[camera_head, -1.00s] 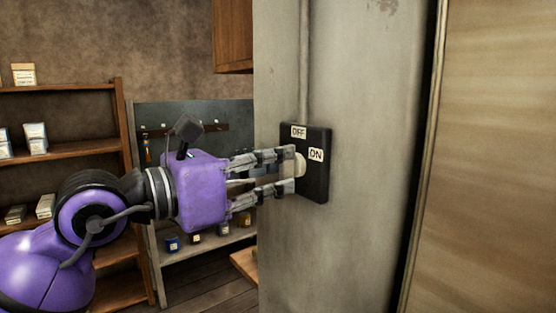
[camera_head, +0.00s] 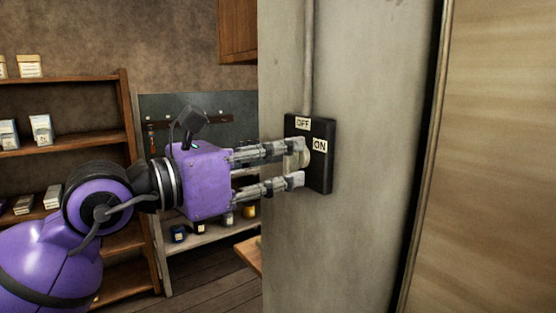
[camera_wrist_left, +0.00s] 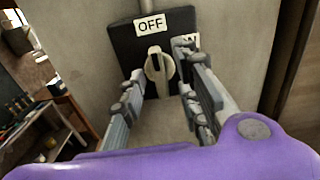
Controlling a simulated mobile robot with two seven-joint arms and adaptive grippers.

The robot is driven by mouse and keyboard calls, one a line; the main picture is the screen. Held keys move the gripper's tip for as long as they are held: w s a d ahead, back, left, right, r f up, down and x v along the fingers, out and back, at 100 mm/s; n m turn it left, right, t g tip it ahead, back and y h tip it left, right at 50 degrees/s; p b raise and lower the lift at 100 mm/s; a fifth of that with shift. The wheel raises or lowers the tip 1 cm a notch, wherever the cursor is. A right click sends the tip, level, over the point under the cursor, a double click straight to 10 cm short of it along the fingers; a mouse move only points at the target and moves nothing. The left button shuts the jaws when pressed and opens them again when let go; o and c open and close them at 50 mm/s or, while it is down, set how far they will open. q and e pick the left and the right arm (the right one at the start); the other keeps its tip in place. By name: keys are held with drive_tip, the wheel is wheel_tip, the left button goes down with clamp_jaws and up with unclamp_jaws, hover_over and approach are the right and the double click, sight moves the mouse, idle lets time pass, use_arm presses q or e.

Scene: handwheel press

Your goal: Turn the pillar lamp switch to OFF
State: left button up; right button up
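The lamp switch is a black plate (camera_head: 320,180) on the grey pillar (camera_head: 370,130), with an OFF label (camera_head: 303,123) at the top and an ON label (camera_head: 320,145) at the right. Its cream round knob (camera_wrist_left: 162,72) shows in the left wrist view, its raised grip upright and a dark mark at its upper end toward OFF. My left gripper (camera_head: 298,163) is open at the plate, one finger on each side of the knob, with gaps beside the knob in the wrist view. The fingers partly hide the knob in the head view. My right gripper is not in view.
A conduit (camera_head: 308,60) runs up the pillar above the switch. A wooden shelf (camera_head: 60,145) with boxes and a bench with a tool board (camera_head: 240,105) stand behind at left. A wooden panel (camera_head: 500,150) lies at the right.

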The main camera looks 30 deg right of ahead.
use_arm(q)
drive_tip(key=s+a, duration=0.1)
drive_tip(key=a, duration=1)
drive_tip(key=shift+s+a, duration=0.35)
drive_tip(key=shift+a, duration=0.05)
drive_tip(key=shift+r, duration=0.1)
